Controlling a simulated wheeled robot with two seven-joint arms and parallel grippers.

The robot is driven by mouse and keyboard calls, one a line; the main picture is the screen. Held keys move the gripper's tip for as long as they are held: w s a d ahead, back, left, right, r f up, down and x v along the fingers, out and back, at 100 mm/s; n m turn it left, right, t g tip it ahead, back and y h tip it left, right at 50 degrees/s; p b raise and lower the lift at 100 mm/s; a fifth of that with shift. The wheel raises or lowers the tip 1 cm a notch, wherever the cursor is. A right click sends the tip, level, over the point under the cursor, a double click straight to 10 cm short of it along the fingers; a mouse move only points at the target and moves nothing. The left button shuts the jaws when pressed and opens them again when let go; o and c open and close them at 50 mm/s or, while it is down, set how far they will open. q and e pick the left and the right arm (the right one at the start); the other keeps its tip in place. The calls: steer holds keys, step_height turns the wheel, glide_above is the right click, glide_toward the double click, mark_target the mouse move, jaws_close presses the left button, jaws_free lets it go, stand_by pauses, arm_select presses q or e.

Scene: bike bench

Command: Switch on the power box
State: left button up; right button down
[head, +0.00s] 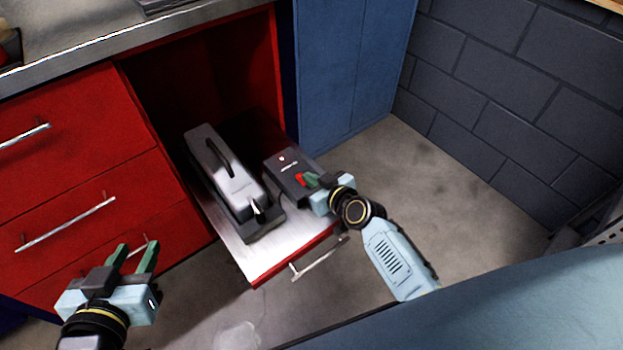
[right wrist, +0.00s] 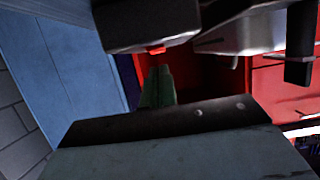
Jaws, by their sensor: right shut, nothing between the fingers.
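The power box (head: 290,172) is a dark grey box on the pulled-out drawer of the red cabinet, with a red switch (head: 301,180) and a small red light or mark on its top. In the right wrist view, the dark box (right wrist: 145,22) shows at the top with the red switch (right wrist: 157,50) at its lower edge. My right gripper (head: 308,179) is shut and empty, its green fingertips right at the switch; I cannot tell whether they touch it. It also shows in the right wrist view (right wrist: 157,75). My left gripper (head: 137,254) is open and empty, low at the left.
A grey case-like tool (head: 222,170) with a black handle stands beside the power box on the open drawer (head: 258,262). Red closed drawers (head: 70,150) are at left, a blue cabinet (head: 345,70) behind, and a block wall at right. The floor at right is clear.

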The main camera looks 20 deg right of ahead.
steer(key=shift+r+p, duration=0.55)
steer(key=shift+p, duration=0.05)
steer(key=r+p, duration=0.3)
steer(key=shift+s+d+r, duration=0.1)
steer(key=shift+s+r, duration=0.1)
steer(key=s+d+p, duration=0.2)
steer(key=s+d, duration=0.1)
steer(key=s, duration=0.6)
steer(key=shift+s+r, duration=0.3)
steer(key=shift+r, duration=0.05)
